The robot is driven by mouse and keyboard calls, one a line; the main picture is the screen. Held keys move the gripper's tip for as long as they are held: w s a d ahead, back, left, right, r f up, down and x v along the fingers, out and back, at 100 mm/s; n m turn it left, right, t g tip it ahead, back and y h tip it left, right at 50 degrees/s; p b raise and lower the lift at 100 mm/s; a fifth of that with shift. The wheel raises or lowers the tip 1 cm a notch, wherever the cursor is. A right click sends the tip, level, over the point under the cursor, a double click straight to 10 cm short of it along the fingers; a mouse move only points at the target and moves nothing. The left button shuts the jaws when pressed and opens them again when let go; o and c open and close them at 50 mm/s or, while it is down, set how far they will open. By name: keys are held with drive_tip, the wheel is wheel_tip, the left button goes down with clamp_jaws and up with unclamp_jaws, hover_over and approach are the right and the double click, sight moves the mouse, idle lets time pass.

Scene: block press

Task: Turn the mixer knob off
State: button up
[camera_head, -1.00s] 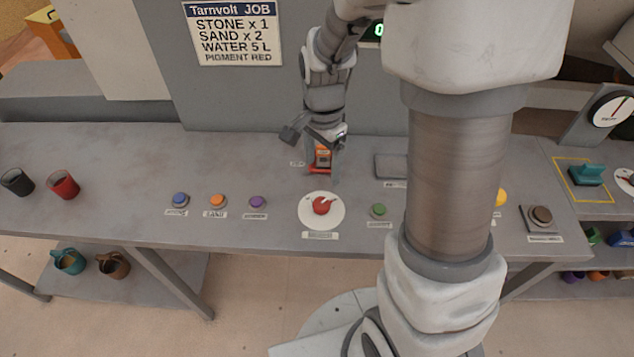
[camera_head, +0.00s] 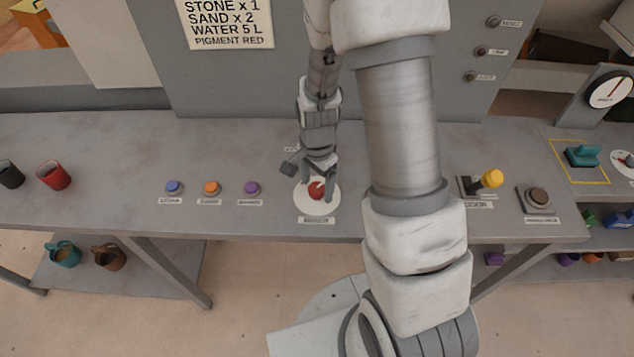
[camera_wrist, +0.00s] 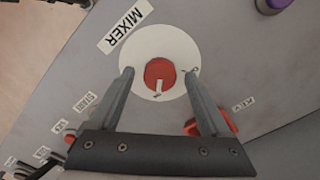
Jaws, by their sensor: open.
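The mixer knob (camera_head: 317,191) is a red round knob on a white dial plate (camera_head: 326,207) set in the grey bench. In the wrist view the red knob (camera_wrist: 159,75) has a white pointer toward the bottom of the picture, and the "MIXER" label (camera_wrist: 125,25) lies beside the plate. My gripper (camera_wrist: 158,73) is open, with one finger on each side of the knob over the white plate. Gaps show between the fingers and the knob. In the head view my gripper (camera_head: 318,176) is right over the knob and hides part of the plate.
Blue (camera_head: 174,187), orange (camera_head: 211,187) and purple (camera_head: 252,187) buttons stand left of the dial. A yellow-topped lever (camera_head: 491,178) and a brown button (camera_head: 537,197) are to the right. A red part (camera_wrist: 211,124) lies near one finger in the wrist view.

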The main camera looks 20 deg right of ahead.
drive_tip(key=shift+c, duration=0.2)
clamp_jaws()
drive_tip(key=shift+n, duration=0.4)
drive_tip(key=n+b, duration=0.1)
drive_tip(key=n, duration=0.2)
drive_tip(key=shift+n+b, duration=0.35)
drive_tip(key=shift+n, duration=0.05)
drive_tip(key=n+b, duration=0.1)
drive_tip(key=n, duration=0.8)
drive_tip(key=shift+n, duration=2.2)
